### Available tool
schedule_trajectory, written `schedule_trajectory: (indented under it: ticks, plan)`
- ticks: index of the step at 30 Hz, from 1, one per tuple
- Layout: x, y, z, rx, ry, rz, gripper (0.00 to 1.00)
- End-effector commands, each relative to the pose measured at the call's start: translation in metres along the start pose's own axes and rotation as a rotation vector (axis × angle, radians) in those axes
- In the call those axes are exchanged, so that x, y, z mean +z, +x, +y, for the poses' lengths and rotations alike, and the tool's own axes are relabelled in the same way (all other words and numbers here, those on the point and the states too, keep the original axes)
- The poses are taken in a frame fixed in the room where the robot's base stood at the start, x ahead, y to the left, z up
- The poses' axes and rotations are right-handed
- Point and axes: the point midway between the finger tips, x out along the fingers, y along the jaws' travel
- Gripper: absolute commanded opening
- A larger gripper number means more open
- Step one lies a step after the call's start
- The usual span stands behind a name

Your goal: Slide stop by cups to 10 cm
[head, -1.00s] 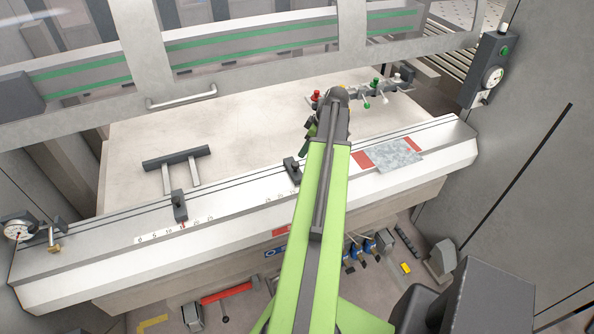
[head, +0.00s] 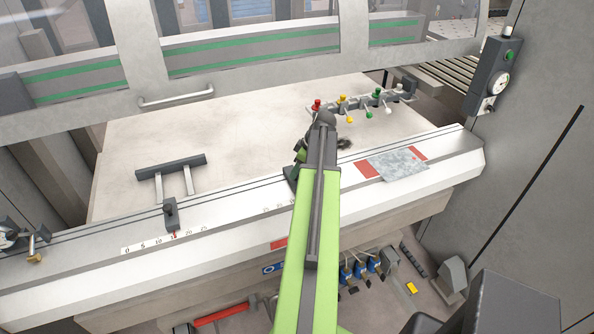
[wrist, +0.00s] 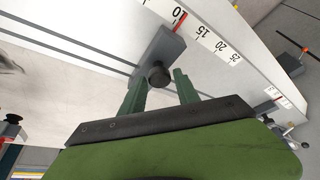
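The dark right stop (wrist: 160,52) with its round black knob (wrist: 158,75) sits on the rail in the wrist view. Its red pointer (wrist: 180,20) is beside the 10 on its scale (wrist: 215,44), slightly toward 15; the exact reading is unclear. My gripper (wrist: 160,76) is open, one green finger on each side of the knob; contact is not clear. In the head view my gripper (head: 298,165) largely hides this stop. The left stop (head: 170,213) has a red pointer near 15 on its own scale.
A row of colour-topped fittings (head: 360,103), possibly the cups, stands at the back. A metal sheet (head: 397,165) lies on red pads at right. Blue-topped items (head: 360,267) sit below the front edge.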

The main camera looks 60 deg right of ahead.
Motion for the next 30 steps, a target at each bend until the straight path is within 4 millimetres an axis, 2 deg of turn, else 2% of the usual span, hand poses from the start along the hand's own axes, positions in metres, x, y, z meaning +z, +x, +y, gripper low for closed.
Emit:
schedule_trajectory:
  ticks: [1,8,30]
  plan:
    - [0.0002,0.0000,0.0000,0.000,0.000,0.000,0.30]
    - [0.0004,-0.0001,0.0001,0.000,0.000,0.000,0.00]
    - [0.0011,-0.0002,0.0002,0.000,0.001,-0.001,0.00]
